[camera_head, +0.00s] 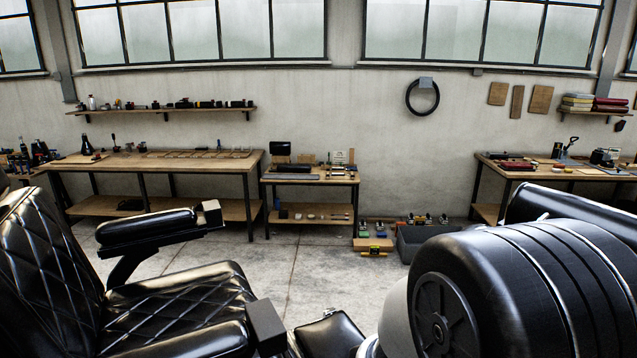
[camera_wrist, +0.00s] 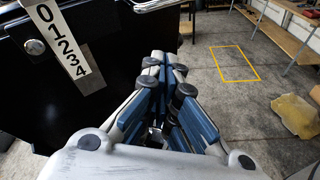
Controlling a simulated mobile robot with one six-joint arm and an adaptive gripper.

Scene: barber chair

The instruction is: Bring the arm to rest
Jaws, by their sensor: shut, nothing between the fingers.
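My gripper (camera_wrist: 166,68) shows in the wrist view with its blue and grey fingers brought together. It is shut and nothing shows between the fingers. It points over the concrete floor, beside a black surface with a white "01234" label (camera_wrist: 62,48). The gripper cannot be made out in the head view. The black quilted barber chair (camera_head: 180,298) stands at the lower left of the head view, with a padded armrest (camera_head: 148,226).
Wooden workbenches (camera_head: 150,162) line the back wall; a smaller one (camera_head: 310,181) stands mid-wall. A grey crate (camera_head: 418,243) sits on the floor. A large black rounded part hides the lower right. In the wrist view, a yellow floor outline (camera_wrist: 234,80) surrounds clear floor; a yellowish lump (camera_wrist: 298,115) lies right.

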